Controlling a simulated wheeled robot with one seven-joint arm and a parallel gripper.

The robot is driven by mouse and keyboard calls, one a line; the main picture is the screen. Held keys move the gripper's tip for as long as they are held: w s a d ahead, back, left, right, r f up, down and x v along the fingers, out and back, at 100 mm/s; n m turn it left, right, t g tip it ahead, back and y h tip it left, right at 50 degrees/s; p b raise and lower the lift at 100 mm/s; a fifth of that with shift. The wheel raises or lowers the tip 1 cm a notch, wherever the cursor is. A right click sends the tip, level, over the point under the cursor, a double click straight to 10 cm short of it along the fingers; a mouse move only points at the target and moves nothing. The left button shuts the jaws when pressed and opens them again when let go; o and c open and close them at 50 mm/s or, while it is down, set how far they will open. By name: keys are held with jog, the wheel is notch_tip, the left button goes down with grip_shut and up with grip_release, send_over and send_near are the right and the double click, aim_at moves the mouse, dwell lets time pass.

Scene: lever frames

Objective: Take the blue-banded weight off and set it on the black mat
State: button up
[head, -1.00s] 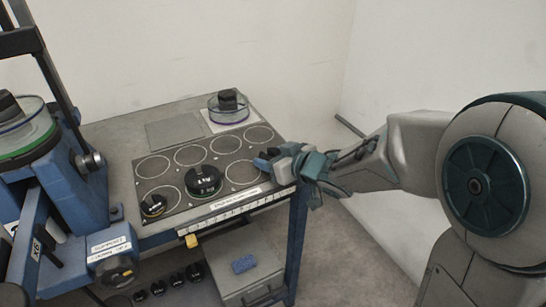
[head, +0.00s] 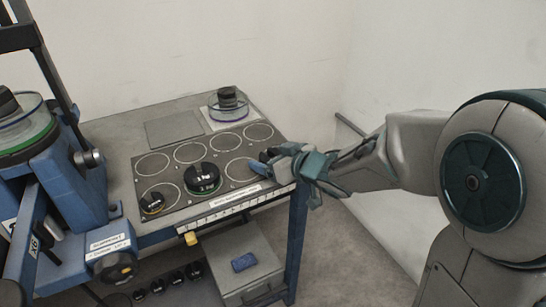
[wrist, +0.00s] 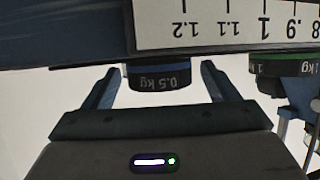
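In the wrist view a black weight marked 0.5 kg (wrist: 162,79) shows upside down between my fingers, against a numbered scale strip (wrist: 230,22). My gripper (wrist: 160,85) is open, with a finger on either side of that weight and a gap visible at the left. In the head view my gripper (head: 264,159) is at the right end of the table's front edge; the weight there is hard to make out. The black mat (head: 222,147) lies on the table, marked with several pale circles, most of them empty.
A black weight with a green band (head: 203,178) and a smaller yellow-banded one (head: 152,203) stand on the mat. A clear dish with a black weight (head: 228,103) stands behind. A blue lever frame (head: 70,180) rises at the left. A grey cabinet (head: 240,257) is below.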

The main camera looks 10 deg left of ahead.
jog(key=shift+f, duration=0.1)
jog(key=p+v, duration=0.3)
jog(key=v, duration=1.1)
jog(key=w+d+r+m+t+h+p, duration=0.1)
jog(key=w+d+r+m+h+p, duration=0.15)
jog(key=d+h, duration=0.35)
jog(key=w+d+r+m+t+h+p, duration=0.1)
jog(key=d+r+m+t+h+p, duration=0.2)
jog(key=d, duration=0.5)
jog(key=s+d+r+m+g+h+p, duration=0.1)
jog(key=s+d+r+m+g+p, duration=0.1)
jog(key=s+m+g+p, duration=0.3)
jog(key=s+d+g, duration=0.1)
jog(key=s+g, duration=0.3)
jog(key=s, duration=0.6)
jog(key=shift+s+r+h+p, duration=0.2)
jog(key=shift+r+h+p, duration=0.15)
jog(key=shift+r+h, duration=0.05)
jog(key=shift+d, duration=0.1)
